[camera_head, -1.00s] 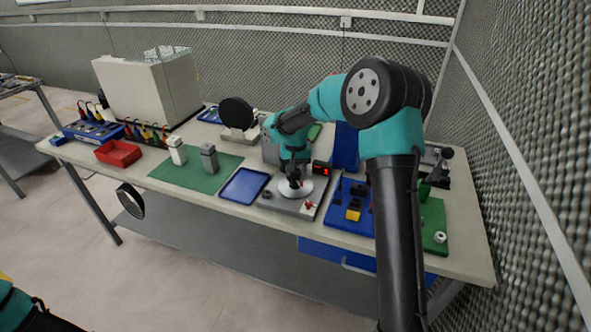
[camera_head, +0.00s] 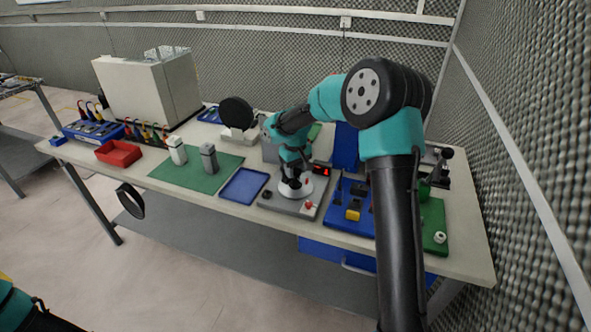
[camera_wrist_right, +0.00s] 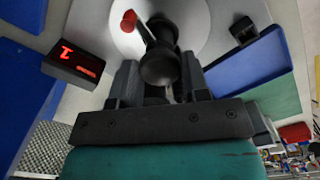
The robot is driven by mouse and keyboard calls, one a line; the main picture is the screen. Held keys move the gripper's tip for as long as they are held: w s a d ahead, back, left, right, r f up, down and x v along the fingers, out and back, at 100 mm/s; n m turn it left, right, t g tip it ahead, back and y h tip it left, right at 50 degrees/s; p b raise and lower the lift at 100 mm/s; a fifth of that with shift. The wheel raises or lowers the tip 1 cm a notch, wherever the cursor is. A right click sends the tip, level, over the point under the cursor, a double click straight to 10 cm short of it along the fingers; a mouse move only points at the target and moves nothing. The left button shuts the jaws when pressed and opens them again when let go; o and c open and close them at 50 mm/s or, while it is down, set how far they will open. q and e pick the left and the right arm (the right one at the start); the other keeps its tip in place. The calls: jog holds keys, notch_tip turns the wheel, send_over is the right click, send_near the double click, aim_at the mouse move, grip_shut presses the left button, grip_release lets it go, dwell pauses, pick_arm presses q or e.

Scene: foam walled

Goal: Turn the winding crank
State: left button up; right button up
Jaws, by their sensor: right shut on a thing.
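The winding crank sits on a grey base (camera_head: 277,204) with a pale round disc (camera_head: 303,193), near the front edge of the bench. In the right wrist view, the disc (camera_wrist_right: 205,30) lies behind a black handle knob (camera_wrist_right: 160,66). A thin bar runs from the knob toward a red tip (camera_wrist_right: 128,20). My right gripper (camera_head: 291,190) comes down over the disc; in the wrist view its fingers (camera_wrist_right: 160,88) are shut on the black knob. A display with red digits (camera_head: 321,168) stands beside the disc, also in the wrist view (camera_wrist_right: 75,60). My left gripper is out of frame.
A blue tray (camera_head: 244,186) lies left of the base. A blue board (camera_head: 345,217) with a yellow block (camera_head: 353,214) lies to the right. A red knob (camera_head: 309,205) is on the base's front corner. A green mat (camera_head: 195,177) holds two upright blocks.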

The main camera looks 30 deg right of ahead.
jog(key=shift+n, duration=17.5)
jog(key=shift+n, duration=0.4)
